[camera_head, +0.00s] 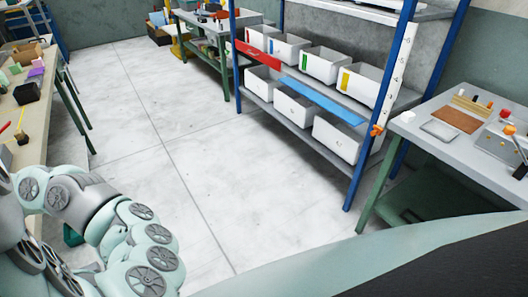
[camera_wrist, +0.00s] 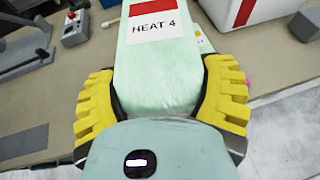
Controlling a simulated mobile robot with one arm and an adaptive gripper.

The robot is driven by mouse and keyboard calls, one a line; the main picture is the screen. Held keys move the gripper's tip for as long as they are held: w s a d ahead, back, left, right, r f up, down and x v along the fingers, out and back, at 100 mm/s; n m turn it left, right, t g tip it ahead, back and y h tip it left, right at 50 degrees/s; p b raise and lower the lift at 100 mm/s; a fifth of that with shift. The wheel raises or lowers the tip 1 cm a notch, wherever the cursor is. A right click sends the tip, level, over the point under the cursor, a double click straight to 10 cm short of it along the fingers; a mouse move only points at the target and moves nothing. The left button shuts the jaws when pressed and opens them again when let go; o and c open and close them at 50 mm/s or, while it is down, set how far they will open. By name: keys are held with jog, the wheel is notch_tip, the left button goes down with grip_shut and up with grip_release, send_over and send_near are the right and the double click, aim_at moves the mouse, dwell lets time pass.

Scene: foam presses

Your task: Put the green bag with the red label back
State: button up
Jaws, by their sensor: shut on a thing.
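The pale green bag (camera_wrist: 160,75) is in the wrist view. It bears a white label with a red band (camera_wrist: 155,22) and the words "HEAT 4". My gripper (camera_wrist: 158,88) has yellow ribbed fingers, one on each side of the bag, shut on it. The bag's lower end is hidden behind the gripper body. In the head view my arm is at the lower left, and the gripper and bag cannot be made out clearly there.
A blue-posted shelf (camera_head: 375,102) holds several white bins, some with coloured labels. A grey table (camera_head: 450,150) stands right, a workbench (camera_head: 10,105) left. The floor (camera_head: 165,125) between is clear. The wrist view shows a bench with a white-and-red box (camera_wrist: 245,15) and a button box (camera_wrist: 75,28).

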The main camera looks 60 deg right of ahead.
jog(key=s+a+f+g+b, duration=0.1)
jog(key=s+a+f, duration=0.5)
jog(key=a, duration=0.2)
jog(key=s+a+f+n+b, duration=0.1)
jog(key=s+a+f, duration=0.5)
jog(key=a, duration=0.3)
jog(key=shift+s+f+g+y, duration=0.35)
jog(key=shift+s+g+y, duration=0.05)
jog(key=shift+s, duration=0.3)
jog(key=shift+n+g+y, duration=0.3)
jog(key=shift+n+g, duration=0.1)
jog(key=shift+n, duration=0.3)
jog(key=s, duration=0.2)
jog(key=s+a+f, duration=0.1)
jog(key=s, duration=0.1)
jog(key=s+a+f, duration=0.1)
jog(key=s, duration=0.2)
jog(key=shift+f, duration=0.15)
jog(key=w+b, duration=0.2)
jog(key=w, duration=0.3)
jog(key=w+a+f+b, duration=0.1)
jog(key=w+b, duration=0.2)
jog(key=w, duration=0.2)
jog(key=w+a+b, duration=0.1)
jog(key=w+b, duration=0.2)
jog(key=w, duration=0.3)
jog(key=shift+f, duration=0.25)
jog(key=shift+s+f+b, duration=0.15)
jog(key=shift+f+b, duration=0.5)
jog(key=shift+f, duration=1.15)
